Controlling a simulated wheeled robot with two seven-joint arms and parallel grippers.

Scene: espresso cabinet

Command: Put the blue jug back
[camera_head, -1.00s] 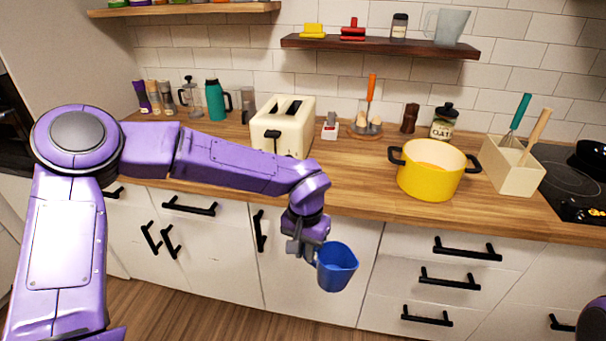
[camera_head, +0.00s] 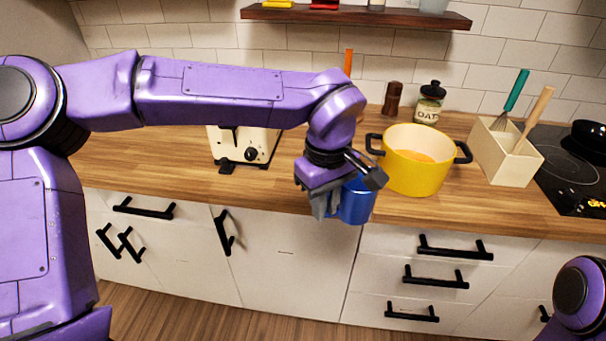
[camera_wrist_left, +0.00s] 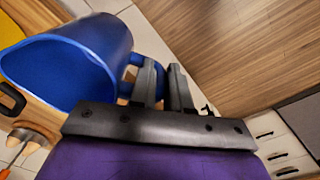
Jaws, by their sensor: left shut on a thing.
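The blue jug (camera_head: 356,202) is held by my left gripper (camera_head: 328,204), just in front of the counter's front edge and left of the yellow pot. In the left wrist view the jug (camera_wrist_left: 75,65) shows its open mouth at the left. There the left gripper's fingers (camera_wrist_left: 165,85) are closed on its handle (camera_wrist_left: 140,75). The gripper partly hides the jug in the head view. Only a purple part of my right arm shows at the lower right; its gripper is out of view.
A yellow pot (camera_head: 416,172), a utensil box (camera_head: 505,154) and an oats jar (camera_head: 429,103) stand on the counter (camera_head: 180,166). A dark shelf (camera_head: 350,16) hangs above. Bare counter lies left of the toaster.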

